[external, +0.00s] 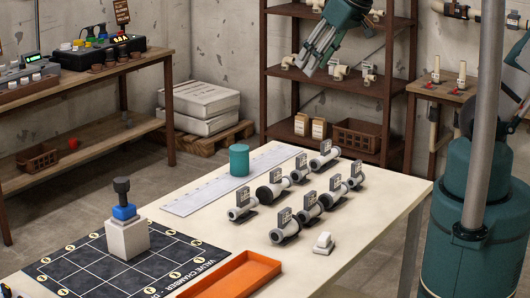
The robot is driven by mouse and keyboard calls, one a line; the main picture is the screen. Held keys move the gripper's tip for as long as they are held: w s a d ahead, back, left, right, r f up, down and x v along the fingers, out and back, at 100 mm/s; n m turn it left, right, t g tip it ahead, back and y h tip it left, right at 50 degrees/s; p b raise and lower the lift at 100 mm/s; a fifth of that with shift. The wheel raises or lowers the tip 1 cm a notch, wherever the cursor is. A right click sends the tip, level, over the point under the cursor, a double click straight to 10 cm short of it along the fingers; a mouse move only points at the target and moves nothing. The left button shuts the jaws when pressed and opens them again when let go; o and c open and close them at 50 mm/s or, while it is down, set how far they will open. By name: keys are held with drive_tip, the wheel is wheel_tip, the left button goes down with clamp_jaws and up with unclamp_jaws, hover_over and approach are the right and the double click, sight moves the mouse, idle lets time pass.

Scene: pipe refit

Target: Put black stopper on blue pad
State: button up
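A black piece with a wide top (121,186), which looks like the black stopper, stands upright above a blue piece (124,212), which may be the blue pad. They appear to touch. Both are on top of a white block (127,238) on the black gridded mat (67,266). My gripper (306,66) is high at the top of the external view, beyond the far end of the table and well apart from the stopper. Its grey fingers point down and left; nothing shows between them, but their gap is too small to judge.
A teal cylinder (239,161) stands on a pale ruled strip (195,196). Several tagged pipe fittings (285,227) fill the table's right half. An orange tray (233,277) lies at the front, and a small white piece (323,243) near the right edge.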

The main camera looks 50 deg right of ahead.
drive_tip(key=s+d+f, duration=0.2)
drive_tip(key=s+d, duration=0.1)
drive_tip(key=s, duration=0.3)
drive_tip(key=shift+d+f+n+t, duration=0.15)
drive_tip(key=shift+d+n+t, duration=0.1)
drive_tip(key=shift+n+t, duration=0.15)
